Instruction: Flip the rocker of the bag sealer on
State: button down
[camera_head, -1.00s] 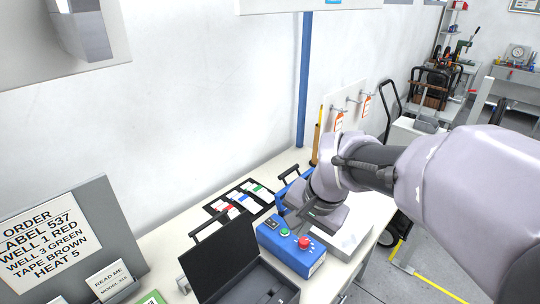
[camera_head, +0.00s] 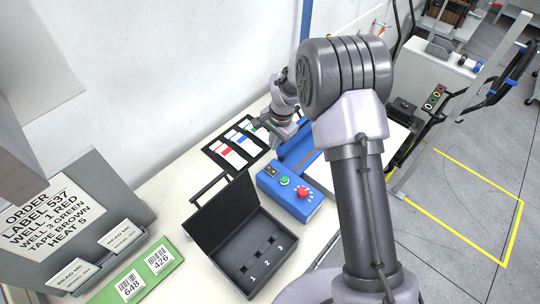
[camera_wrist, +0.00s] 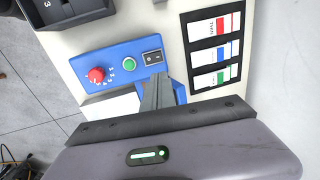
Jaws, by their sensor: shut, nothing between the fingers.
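The bag sealer's blue control box (camera_head: 291,194) stands on the bench, with a red knob (camera_head: 303,191), a green button (camera_head: 284,181) and a black rocker (camera_head: 269,171) in a row. In the wrist view the rocker (camera_wrist: 152,57) shows white marks on two halves; which half is pressed I cannot tell. My gripper (camera_wrist: 159,80) is shut and empty, its tips just short of the rocker in that picture. Whether they touch the box I cannot tell. In the head view my wrist hangs behind the box and the fingertips are not clear.
A black rack (camera_head: 239,141) with red, blue and green labelled packs lies beside the sealer. An open black case (camera_head: 250,256) with numbered wells is in front. A grey order board (camera_head: 98,168) and a green label card (camera_head: 160,277) are at left.

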aim_at(268, 167)
jog(key=f, duration=0.4)
jog(key=w+a+f, duration=0.1)
jog(key=f, duration=0.4)
jog(key=f+b, duration=0.1)
jog(key=f, duration=0.3)
jog(key=shift+w+a+f, duration=0.15)
jog(key=shift+a, duration=0.1)
jog(key=shift+a+f+b, duration=0.1)
jog(key=shift+f+b, duration=0.3)
jog(key=shift+b, duration=0.3)
jog(key=shift+r, duration=0.15)
jog(key=shift+s+d+r, duration=0.15)
jog(key=shift+s+d, duration=0.35)
jog(key=shift+d, duration=0.1)
